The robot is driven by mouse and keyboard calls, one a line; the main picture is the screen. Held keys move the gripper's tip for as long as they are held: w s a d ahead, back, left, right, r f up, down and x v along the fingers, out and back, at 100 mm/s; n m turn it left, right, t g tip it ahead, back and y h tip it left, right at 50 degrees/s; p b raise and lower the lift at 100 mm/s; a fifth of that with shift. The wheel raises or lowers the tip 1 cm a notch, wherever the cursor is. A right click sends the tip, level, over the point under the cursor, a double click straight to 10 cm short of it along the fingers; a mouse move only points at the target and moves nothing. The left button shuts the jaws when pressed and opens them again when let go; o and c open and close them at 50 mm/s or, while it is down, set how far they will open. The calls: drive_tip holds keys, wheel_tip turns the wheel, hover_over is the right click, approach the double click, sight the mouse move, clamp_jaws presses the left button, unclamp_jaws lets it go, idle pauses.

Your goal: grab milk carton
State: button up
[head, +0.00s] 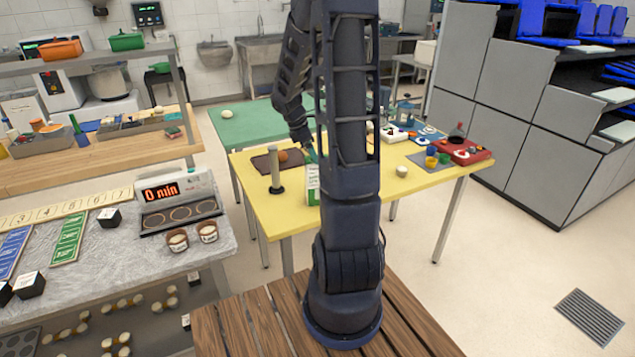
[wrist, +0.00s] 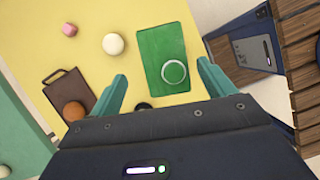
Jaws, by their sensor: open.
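The milk carton (head: 312,192), white and green, stands upright at the front edge of the yellow table in the head view, partly hidden behind my arm. In the wrist view a green rectangle with a white ring, apparently the carton's top (wrist: 154,50), lies ahead of my fingers. My gripper (wrist: 163,78) is open, its two teal fingers apart with nothing held between them. In the head view my gripper (head: 311,153) is just above and behind the carton, mostly hidden by my arm.
On the yellow table (head: 262,212) are a brown board (wrist: 66,92) with an orange-brown ball (wrist: 74,111), a grey post (head: 275,168) and a white ball (wrist: 113,44). A red tray (head: 465,152) sits at the right end.

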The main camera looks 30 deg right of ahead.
drive_tip(key=x, duration=0.5)
drive_tip(key=shift+s+a, duration=0.1)
drive_tip(key=shift+s, duration=0.25)
clamp_jaws()
